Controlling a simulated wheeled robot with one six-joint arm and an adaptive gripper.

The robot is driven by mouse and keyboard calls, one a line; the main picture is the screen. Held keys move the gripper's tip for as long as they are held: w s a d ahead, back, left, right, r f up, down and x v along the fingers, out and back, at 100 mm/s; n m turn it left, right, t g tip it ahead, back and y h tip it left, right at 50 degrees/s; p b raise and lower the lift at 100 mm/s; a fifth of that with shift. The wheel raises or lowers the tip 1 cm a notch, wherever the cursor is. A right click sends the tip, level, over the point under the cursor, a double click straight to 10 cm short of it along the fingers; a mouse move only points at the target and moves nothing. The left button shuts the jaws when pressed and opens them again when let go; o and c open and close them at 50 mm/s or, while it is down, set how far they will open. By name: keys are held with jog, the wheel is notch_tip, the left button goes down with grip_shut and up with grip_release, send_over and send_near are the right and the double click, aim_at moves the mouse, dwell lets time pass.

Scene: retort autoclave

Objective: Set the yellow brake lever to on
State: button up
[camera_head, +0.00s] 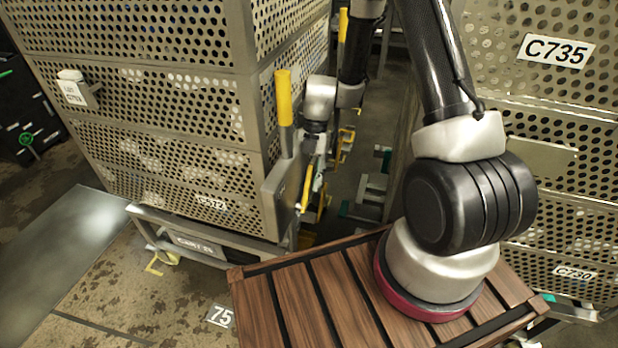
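A perforated metal cart (160,222) stands at left with its grey side panel facing the aisle. A thin yellow lever (307,188) slants down beside that panel, low on the cart; I cannot tell whether it is the brake lever or read any on mark. A thicker upright yellow grip (284,97) rises from the panel's near corner. My gripper (316,165) points down in the aisle beside the panel, just above or against the thin lever. Its fingers are small and partly hidden, so contact and opening cannot be told.
A second perforated cart (565,130) labelled C735 stands at right. The narrow aisle between the carts holds more yellow fittings (346,137) farther back. A yellow hook (153,265) sits low at the left cart's front. Open floor (110,295) lies at lower left.

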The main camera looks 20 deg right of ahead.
grip_shut()
jog(key=shift+s+a+r+t+h, duration=0.35)
jog(key=shift+s+t+h, duration=0.1)
jog(key=shift+t, duration=0.15)
jog(key=shift+s+a+r+t+h, duration=0.2)
jog(key=shift+s+r+t+h, duration=0.2)
jog(key=shift+t, duration=0.2)
jog(key=shift+w+f, duration=0.1)
jog(key=shift+o, duration=0.9)
grip_release()
jog(key=shift+o, duration=0.3)
